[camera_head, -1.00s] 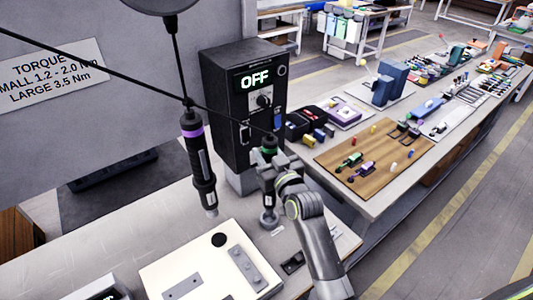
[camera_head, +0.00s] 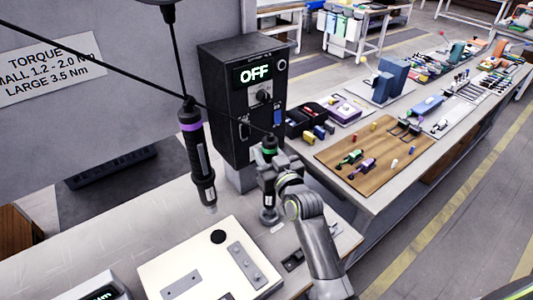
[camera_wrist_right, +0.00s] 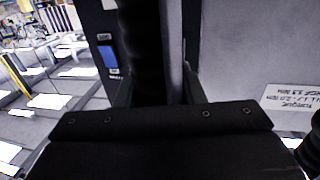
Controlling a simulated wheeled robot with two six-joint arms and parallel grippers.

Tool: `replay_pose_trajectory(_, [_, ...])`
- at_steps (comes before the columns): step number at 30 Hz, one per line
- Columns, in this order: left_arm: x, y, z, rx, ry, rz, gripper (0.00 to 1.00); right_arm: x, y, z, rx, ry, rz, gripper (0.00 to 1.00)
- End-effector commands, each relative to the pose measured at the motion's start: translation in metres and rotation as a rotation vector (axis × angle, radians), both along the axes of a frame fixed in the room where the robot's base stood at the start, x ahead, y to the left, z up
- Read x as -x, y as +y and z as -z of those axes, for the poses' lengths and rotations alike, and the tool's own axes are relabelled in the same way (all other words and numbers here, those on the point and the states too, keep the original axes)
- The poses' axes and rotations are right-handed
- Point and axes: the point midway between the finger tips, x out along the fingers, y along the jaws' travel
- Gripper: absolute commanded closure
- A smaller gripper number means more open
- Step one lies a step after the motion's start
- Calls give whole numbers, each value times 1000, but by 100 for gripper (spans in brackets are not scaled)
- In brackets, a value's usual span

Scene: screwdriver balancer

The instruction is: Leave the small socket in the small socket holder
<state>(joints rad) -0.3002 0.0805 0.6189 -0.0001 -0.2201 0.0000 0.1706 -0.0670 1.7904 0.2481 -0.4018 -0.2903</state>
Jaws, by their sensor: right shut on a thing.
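My right gripper (camera_head: 268,178) is shut on the dark green-banded screwdriver (camera_head: 269,152), which hangs upright in front of the black control box. In the right wrist view the dark screwdriver body (camera_wrist_right: 142,50) stands between the fingers. Its lower end reaches down to a round grey piece (camera_head: 269,216) at the table's back right. I cannot tell whether this is the small socket in its holder, or whether the tip sits in it or just above it. The small socket itself is too small to make out. My left gripper is not in view.
A purple-banded screwdriver (camera_head: 197,155) hangs on a cable to the left. The black control box (camera_head: 245,100) reads OFF. A white board (camera_head: 185,262) with grey plates lies in front. A wooden board (camera_head: 375,175) with small parts lies to the right.

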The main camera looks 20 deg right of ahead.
Motion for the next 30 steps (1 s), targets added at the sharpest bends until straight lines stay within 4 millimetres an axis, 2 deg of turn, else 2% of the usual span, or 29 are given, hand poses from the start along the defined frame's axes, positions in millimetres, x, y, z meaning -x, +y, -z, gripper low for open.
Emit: replay_pose_trajectory(30, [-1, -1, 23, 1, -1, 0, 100, 0, 0, 27, -2, 0, 0, 100])
